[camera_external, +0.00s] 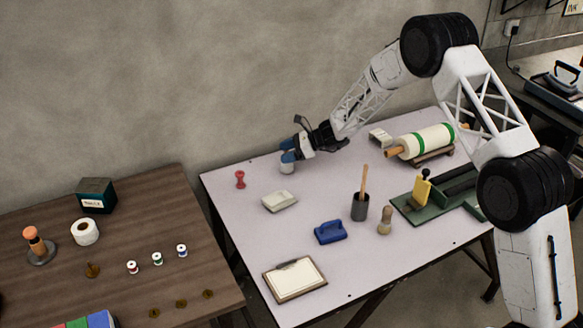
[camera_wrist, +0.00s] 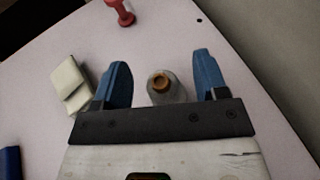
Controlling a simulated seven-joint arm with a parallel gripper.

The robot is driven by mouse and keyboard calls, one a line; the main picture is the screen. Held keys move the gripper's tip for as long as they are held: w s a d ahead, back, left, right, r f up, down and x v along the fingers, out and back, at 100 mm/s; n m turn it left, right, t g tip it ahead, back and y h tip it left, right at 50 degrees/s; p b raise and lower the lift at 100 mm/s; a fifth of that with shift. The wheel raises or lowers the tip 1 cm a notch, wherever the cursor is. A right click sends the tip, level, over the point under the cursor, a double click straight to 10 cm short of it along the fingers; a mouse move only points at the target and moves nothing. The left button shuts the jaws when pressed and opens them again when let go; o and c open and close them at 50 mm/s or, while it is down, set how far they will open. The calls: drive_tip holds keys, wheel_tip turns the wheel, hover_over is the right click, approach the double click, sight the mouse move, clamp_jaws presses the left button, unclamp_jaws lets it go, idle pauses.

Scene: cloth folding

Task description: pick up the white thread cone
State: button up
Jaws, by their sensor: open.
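The white thread cone (camera_external: 287,168) stands on the pale table near its back edge, by the wall. In the wrist view the cone (camera_wrist: 174,93) shows from above, with a tan round top. My gripper (camera_external: 289,150) is over the cone, pointing down at it. In the wrist view my gripper (camera_wrist: 163,80) is open, with one blue finger on each side of the cone. A gap shows between the cone and each finger. The fingers partly hide the cone's upper part in the external view.
A red spool (camera_external: 240,179) and a pale block (camera_external: 279,201) are close by. A dark cup (camera_external: 360,208), a blue tool (camera_external: 330,231), a clipboard (camera_external: 295,279) and a large fabric roll (camera_external: 427,141) are farther off. The pale table (camera_external: 235,220) is bare at left.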

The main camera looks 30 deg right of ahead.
drive_tip(key=shift+c, duration=0.3)
clamp_jaws()
idle(0.4)
